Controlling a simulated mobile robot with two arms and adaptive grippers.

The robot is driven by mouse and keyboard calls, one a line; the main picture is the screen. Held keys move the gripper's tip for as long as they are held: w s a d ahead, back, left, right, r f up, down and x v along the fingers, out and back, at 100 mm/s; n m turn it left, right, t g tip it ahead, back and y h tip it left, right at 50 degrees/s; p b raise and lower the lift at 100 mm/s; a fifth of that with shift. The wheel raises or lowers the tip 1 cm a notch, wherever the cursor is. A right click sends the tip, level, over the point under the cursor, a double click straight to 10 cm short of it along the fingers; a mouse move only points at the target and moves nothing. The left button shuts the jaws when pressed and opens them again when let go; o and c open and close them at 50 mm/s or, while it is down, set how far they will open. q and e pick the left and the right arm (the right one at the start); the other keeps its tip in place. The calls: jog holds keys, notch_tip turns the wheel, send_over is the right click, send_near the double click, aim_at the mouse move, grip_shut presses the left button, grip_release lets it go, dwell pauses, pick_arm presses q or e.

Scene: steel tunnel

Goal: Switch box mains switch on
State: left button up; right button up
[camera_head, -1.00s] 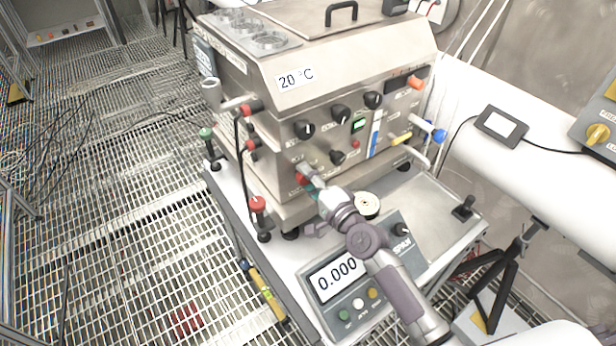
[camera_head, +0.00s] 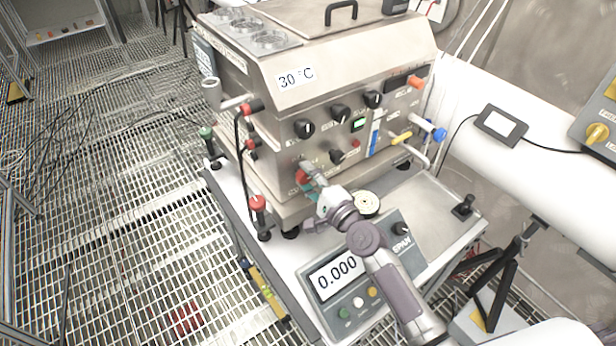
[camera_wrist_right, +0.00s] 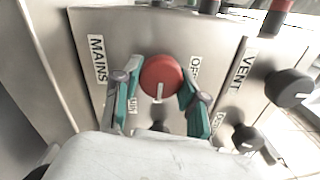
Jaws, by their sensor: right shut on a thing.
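The switch box (camera_head: 290,110) is a large steel cabinet with a front panel of knobs. Its red round mains knob (camera_head: 301,177) is low on the left of the panel. In the right wrist view the knob (camera_wrist_right: 161,76) sits by the labels MAINS and OFF, its white mark pointing down in the picture. My right gripper (camera_head: 308,178) is at this knob. In the wrist view its two teal-padded fingers (camera_wrist_right: 158,98) stand on either side of the knob, closed on it. The palm hides the panel below. My left gripper is not in view.
Black knobs (camera_head: 303,128) line the panel, and a VENT knob (camera_wrist_right: 288,88) is close to the right finger. A meter (camera_head: 355,275) reading 0.000 and a round cream disc (camera_head: 366,204) lie under my right arm. A red-topped post (camera_head: 257,203) stands at the front left.

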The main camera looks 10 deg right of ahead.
jog(key=o, duration=0.7)
jog(key=shift+a+r, duration=0.1)
jog(key=shift+r, duration=0.1)
jog(key=o, duration=0.4)
jog(key=shift+w+a+f, duration=0.1)
jog(key=shift+w+f, duration=0.05)
jog(key=shift+w, duration=0.05)
jog(key=shift+o, duration=0.2)
jog(key=shift+s, duration=0.1)
jog(key=shift+s+d, duration=0.15)
jog(key=shift+d, duration=0.05)
jog(key=v, duration=1.1)
jog(key=shift+s, duration=0.25)
